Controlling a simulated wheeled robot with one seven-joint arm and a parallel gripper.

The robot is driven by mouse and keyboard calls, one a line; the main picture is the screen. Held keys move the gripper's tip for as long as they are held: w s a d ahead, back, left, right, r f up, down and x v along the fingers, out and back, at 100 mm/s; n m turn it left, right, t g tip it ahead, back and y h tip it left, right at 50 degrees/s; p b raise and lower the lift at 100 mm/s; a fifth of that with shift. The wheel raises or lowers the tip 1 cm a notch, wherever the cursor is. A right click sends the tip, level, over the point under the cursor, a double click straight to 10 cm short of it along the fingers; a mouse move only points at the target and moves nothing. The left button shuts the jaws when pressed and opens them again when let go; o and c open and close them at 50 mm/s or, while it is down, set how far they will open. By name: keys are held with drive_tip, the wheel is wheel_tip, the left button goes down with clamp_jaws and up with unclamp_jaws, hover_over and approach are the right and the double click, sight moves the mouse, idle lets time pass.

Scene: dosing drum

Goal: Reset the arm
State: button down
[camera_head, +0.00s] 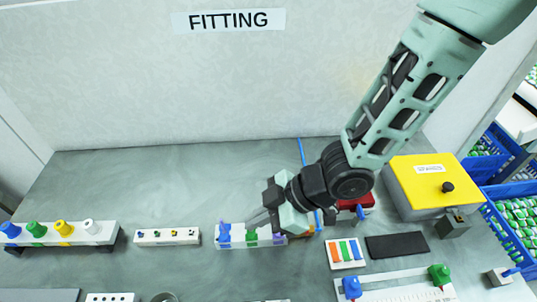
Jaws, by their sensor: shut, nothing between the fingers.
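My arm reaches in from the upper right over the grey bench.
A white rack (108,236) with coloured knobs and a small white block (166,237) stand left. A yellow box (415,186), a dark pad (397,246) and a white card with coloured strips (346,253) lie right. The bench's back left (150,185) is clear.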

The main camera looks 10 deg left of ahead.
drive_tip(key=w+d+r+m+t+h, duration=0.4)
drive_tip(key=d+r+m+h, duration=0.4)
drive_tip(key=d, duration=0.5)
drive_tip(key=s+d+r+m+g, duration=0.2)
drive_tip(key=s+d+r+m, duration=0.3)
drive_tip(key=s+d+r, duration=0.3)
drive_tip(key=shift+s+d, duration=0.2)
drive_tip(key=shift+s, duration=1)
